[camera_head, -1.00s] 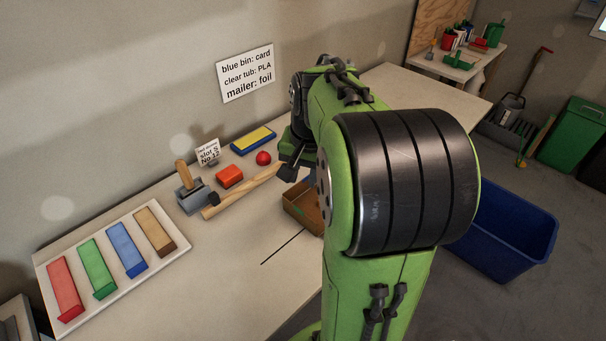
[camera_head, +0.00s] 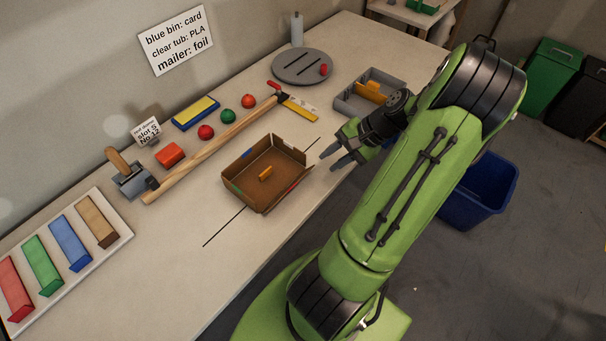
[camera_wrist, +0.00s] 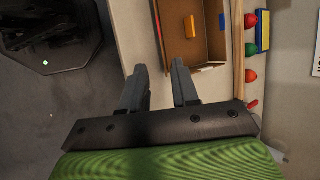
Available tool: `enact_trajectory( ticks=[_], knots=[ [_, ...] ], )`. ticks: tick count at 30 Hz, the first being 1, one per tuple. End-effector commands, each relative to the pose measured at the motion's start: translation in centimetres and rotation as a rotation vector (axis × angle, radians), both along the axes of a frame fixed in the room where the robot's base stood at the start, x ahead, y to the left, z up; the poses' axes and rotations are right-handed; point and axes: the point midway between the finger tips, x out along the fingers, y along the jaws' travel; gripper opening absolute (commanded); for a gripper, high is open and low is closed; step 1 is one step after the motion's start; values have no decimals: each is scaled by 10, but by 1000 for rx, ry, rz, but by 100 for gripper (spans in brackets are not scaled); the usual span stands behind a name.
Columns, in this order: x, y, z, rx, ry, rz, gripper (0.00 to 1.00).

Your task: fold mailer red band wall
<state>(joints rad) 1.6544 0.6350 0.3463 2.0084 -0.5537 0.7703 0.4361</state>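The mailer is an open brown cardboard box (camera_head: 242,199) with upright walls in the middle of the bench. A small red band (camera_head: 293,187) shows on its near right wall. Green, blue and white marks show on other parts of the walls. A small orange block (camera_head: 265,173) lies inside. My gripper (camera_head: 331,157) is open and empty, just right of the box. In the wrist view the fingers (camera_wrist: 158,66) are apart, pointing toward the box wall (camera_wrist: 214,48), with the orange block (camera_wrist: 190,27) inside it; a thin reddish strip shows along the left wall.
A wooden rod (camera_head: 205,153) lies behind the box, with red and green balls beyond it. A grey tray (camera_head: 350,106) and a round grey disc (camera_head: 300,66) stand farther back. Coloured strips fill a white tray (camera_head: 117,222) at left. A blue bin (camera_head: 487,190) stands on the floor.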

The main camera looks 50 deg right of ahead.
Motion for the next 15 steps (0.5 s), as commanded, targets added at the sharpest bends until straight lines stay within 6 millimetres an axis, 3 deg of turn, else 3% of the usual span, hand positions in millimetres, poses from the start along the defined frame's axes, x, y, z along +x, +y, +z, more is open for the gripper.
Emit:
enact_trajectory(
  ticks=[15],
  knots=[
    [57,49,-98,2,5,5,30]
  ],
)
